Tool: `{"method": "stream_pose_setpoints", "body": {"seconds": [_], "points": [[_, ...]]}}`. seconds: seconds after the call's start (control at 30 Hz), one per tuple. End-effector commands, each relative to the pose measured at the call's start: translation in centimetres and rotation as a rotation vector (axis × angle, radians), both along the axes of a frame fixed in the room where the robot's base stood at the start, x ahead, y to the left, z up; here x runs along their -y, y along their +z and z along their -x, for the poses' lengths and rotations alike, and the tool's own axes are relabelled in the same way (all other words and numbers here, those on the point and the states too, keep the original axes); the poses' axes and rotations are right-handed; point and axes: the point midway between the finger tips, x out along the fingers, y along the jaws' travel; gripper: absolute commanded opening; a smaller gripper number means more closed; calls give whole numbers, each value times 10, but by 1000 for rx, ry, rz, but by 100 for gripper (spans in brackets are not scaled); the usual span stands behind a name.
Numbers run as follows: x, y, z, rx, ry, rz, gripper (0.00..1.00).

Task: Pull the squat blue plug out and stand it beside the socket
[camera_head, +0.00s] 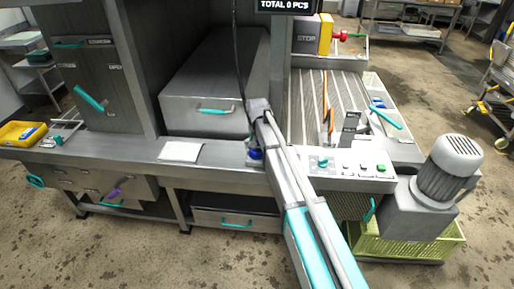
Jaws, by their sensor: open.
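A small blue piece, which looks like the squat blue plug (256,155), shows low on the metal counter, just under the end of my arm. My gripper (252,145) points down right at it. The jaws are open, but the fingers are small and dark here, and I cannot tell whether they straddle the plug or touch it. The socket is hidden behind the plug and my arm, so how deep the plug sits cannot be seen.
A white sheet (181,151) lies on the counter left of my gripper, with bare counter around it. A grey box with a teal handle (215,110) stands behind. A control panel (345,167) and a motor (450,168) are to the right. A yellow tray (12,132) sits far left.

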Motion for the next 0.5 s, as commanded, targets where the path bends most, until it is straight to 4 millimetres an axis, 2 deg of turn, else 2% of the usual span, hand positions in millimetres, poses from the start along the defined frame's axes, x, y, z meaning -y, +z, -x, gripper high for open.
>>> {"method": "stream_pose_setpoints", "body": {"seconds": [0.13, 0.5], "points": [[0, 0, 0, 0, 0, 0, 100], [0, 0, 0, 0, 0, 0, 33]]}}
